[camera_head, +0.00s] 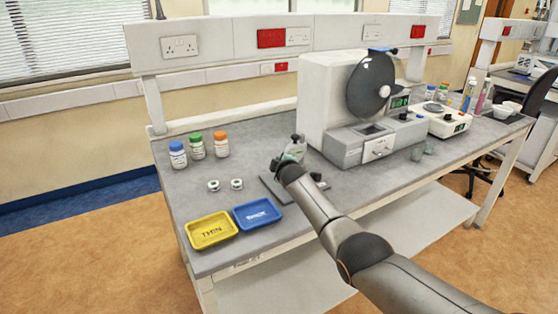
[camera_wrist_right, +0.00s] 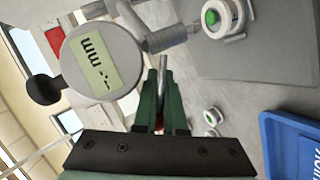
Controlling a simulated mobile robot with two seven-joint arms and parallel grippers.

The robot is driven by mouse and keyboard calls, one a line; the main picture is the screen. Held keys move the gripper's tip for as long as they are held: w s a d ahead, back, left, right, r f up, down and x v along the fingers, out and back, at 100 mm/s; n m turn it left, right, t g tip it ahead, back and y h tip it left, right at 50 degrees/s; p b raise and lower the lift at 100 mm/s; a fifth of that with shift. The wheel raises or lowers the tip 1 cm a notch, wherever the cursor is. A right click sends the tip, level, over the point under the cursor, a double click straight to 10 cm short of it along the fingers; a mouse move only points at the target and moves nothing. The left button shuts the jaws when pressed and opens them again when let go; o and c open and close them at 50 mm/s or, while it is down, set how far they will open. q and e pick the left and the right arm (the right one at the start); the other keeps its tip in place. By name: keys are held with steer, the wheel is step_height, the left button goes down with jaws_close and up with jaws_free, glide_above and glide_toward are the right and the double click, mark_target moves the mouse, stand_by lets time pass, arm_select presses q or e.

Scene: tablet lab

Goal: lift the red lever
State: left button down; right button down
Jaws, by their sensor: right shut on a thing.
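The thickness gauge (camera_head: 296,146) stands on a dark base plate on the bench in the head view, partly hidden behind my right arm. In the right wrist view its round grey head (camera_wrist_right: 100,62) has a display reading "mm" with dashes. My right gripper (camera_wrist_right: 160,85) has its green fingers closed beside the gauge head. A bit of red (camera_wrist_right: 159,123), apparently the red lever, shows between the fingers, which hide most of it. In the head view my right gripper (camera_head: 280,164) is at the gauge and the lever is hidden. My left gripper is not in view.
A yellow tray (camera_head: 211,243) marked THIN and a blue tray (camera_head: 275,222) stand at the front left. Two small white round pieces (camera_head: 213,185) lie behind them. Several capped bottles (camera_head: 197,151) stand further back. A large white machine (camera_head: 323,92) stands right of the gauge.

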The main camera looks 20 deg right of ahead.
steer(key=shift+r, duration=0.1)
stand_by(0.3)
steer(key=c, duration=1)
jaws_free()
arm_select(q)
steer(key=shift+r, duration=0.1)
arm_select(e)
steer(key=shift+r, duration=0.1)
